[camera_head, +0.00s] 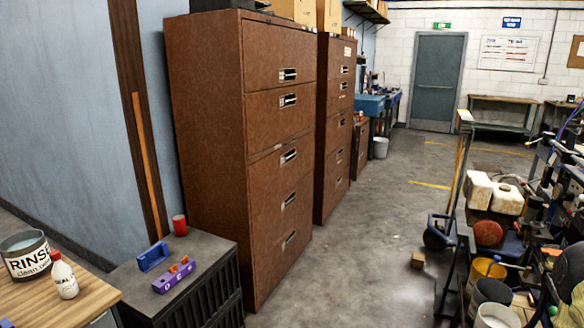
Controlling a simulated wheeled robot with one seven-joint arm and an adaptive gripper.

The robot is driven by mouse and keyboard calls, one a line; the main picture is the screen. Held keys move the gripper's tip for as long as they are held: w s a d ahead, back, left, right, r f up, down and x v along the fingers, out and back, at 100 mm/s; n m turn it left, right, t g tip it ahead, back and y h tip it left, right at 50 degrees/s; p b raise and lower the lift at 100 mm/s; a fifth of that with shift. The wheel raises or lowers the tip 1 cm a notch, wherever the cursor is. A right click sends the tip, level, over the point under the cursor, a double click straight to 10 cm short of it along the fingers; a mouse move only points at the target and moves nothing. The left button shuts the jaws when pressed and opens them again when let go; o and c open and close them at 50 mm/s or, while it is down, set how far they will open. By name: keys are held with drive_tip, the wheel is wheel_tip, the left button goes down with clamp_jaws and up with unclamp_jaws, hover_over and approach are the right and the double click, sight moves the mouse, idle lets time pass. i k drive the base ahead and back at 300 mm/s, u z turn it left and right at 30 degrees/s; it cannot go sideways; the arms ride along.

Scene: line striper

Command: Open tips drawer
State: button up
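A tall brown filing cabinet (212,150) stands against the blue wall in the middle left. Its front has several stacked drawers with metal pulls, such as the top drawer (265,58) and the bottom drawer (275,260). All of its drawers look shut. A second brown cabinet (337,160) stands behind it, also with its drawers seemingly shut. No readable label tells me which drawer is the tips drawer. My gripper is not in view.
A dark low cabinet (130,292) holds a red can (179,225), a blue item (153,257) and a purple block (173,275). A wooden table (90,307) carries a RINSE bucket (25,256). Clutter with white jugs (507,198) fills the right. Grey floor (365,260) between is mostly clear.

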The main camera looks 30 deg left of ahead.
sight(271, 176)
drive_tip(key=u, duration=0.3)
drive_tip(key=i, duration=0.6)
drive_tip(key=u, duration=1)
drive_tip(key=i, duration=1.75)
drive_tip(key=u, duration=0.2)
